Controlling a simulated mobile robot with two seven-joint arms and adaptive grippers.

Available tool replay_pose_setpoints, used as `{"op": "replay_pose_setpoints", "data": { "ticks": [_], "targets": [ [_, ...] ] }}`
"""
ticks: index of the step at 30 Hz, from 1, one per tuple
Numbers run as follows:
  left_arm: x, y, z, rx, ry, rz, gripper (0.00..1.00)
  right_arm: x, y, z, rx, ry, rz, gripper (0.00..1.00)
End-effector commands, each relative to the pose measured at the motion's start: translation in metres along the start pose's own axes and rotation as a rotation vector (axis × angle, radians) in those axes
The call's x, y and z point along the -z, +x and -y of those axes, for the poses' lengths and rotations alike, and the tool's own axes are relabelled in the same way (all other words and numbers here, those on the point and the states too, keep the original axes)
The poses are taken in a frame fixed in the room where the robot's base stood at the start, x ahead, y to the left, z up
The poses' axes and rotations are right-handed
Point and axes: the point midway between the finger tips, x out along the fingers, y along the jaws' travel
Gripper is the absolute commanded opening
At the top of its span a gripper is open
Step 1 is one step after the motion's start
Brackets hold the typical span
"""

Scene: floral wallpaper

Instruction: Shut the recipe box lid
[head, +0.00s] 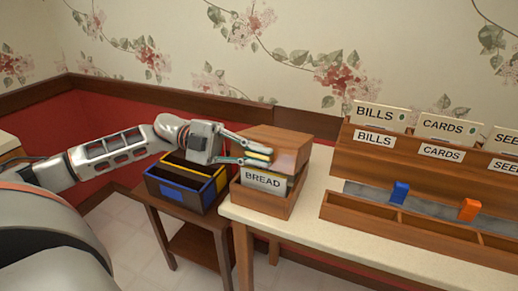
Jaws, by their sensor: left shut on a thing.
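The wooden recipe box (283,209) stands at the left end of the cream-topped table, with a white BREAD card (264,181) upright at its front. Its wooden lid (285,139) is raised above the cards, leaving a gap at the front where the cards show. My left gripper (259,155) reaches in from the left, at the lid's left front edge, and is shut on the lid. Its fingertips partly overlap the lid and the card tops, so the exact contact is hard to see. My right gripper is out of view.
A dark box with blue and yellow edges (172,193) sits on a lower brown side table, left of the recipe box. A wooden rack (345,158) with BILLS and CARDS labels stands at right, with a blue clip (399,192) and an orange clip (468,209).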

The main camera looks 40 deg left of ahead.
Motion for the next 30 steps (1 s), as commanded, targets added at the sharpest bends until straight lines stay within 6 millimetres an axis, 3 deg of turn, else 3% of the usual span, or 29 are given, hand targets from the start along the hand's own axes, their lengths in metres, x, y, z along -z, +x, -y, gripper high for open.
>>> {"op": "replay_pose_setpoints", "data": {
  "ticks": [10, 11, 12, 23, 30],
  "targets": [
    [-0.001, 0.0, -0.004, -0.003, -0.012, -0.001, 0.0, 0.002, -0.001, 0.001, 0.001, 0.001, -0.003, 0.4],
    [-0.001, 0.0, -0.004, -0.003, -0.012, -0.001, 0.18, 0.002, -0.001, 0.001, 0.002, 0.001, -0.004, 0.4],
    [-0.001, 0.0, -0.004, -0.003, -0.012, -0.001, 0.25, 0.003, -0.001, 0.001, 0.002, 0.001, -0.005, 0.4],
    [-0.001, -0.001, -0.002, -0.002, -0.006, 0.001, 0.25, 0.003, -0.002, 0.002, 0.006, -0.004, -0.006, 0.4],
    [-0.002, -0.029, -0.003, -0.004, -0.01, 0.004, 0.25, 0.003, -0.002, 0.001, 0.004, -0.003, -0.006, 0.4]
  ]
}}
